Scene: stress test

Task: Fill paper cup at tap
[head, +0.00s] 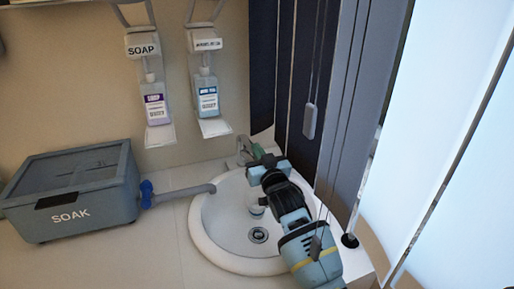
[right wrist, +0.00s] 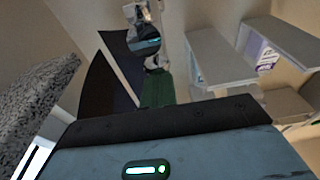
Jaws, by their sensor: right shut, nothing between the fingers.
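The metal tap (head: 243,146) stands at the back rim of the round white sink (head: 205,225). My right arm reaches over the sink from the lower right. My right gripper (head: 258,151) is shut and empty, with its green fingertips close beside the tap; I cannot tell if they touch. In the right wrist view the green fingers (right wrist: 157,88) point toward the shiny metal of the tap (right wrist: 144,38). A small white thing, probably the paper cup (head: 256,208), is in the sink, partly hidden by my arm. Its contents do not show. My left gripper is out of view.
Two wall dispensers, soap (head: 157,108) and another (head: 207,100), hang behind. Dark blinds with hanging cords (head: 311,120) are close to my right arm. The counter's front left is clear.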

